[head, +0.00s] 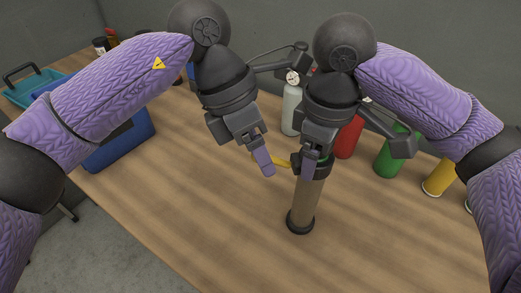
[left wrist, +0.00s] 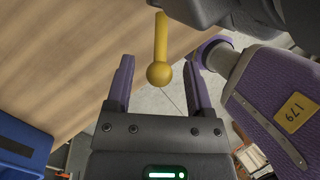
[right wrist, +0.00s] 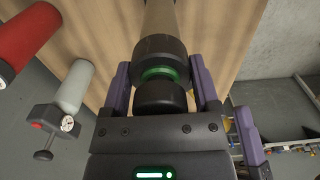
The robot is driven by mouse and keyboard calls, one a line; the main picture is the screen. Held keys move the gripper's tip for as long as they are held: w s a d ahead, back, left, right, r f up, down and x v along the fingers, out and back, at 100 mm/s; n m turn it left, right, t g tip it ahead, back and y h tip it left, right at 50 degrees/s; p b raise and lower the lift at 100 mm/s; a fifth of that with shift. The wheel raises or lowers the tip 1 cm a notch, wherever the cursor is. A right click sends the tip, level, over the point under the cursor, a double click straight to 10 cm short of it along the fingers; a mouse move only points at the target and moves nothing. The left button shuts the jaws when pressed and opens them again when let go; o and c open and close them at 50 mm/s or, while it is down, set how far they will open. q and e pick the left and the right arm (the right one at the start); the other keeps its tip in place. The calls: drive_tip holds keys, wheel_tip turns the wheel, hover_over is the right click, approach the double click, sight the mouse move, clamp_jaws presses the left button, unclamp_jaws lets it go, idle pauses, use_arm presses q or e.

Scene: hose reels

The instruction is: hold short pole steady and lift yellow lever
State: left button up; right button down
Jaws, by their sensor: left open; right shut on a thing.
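The short pole (head: 306,200) is a tan upright tube with a black foot, standing on the wooden table. Its black top with a green ring (right wrist: 162,75) shows in the right wrist view. My right gripper (head: 311,160) is shut on this top, one finger on each side. The yellow lever (head: 284,163) sticks out to the left from near the pole's top and is partly hidden. In the left wrist view, the lever (left wrist: 161,45) ends in a yellow ball between the spread fingers of my left gripper (left wrist: 158,66). Gaps show on both sides of the ball.
A white bottle (head: 291,107) with a gauge, a red cylinder (head: 347,140), a green cylinder (head: 389,156) and a yellow cylinder (head: 439,178) stand behind and right of the pole. A blue bin (head: 122,146) is at left. The table's front left (head: 190,190) is clear.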

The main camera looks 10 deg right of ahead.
use_arm(q)
drive_tip(key=v, duration=1.1)
drive_tip(key=w+a, duration=0.1)
drive_tip(key=a, duration=0.4)
drive_tip(key=shift+w+a, duration=0.25)
drive_tip(key=shift+a, duration=0.15)
use_arm(e)
unclamp_jaws()
drive_tip(key=shift+r, duration=0.1)
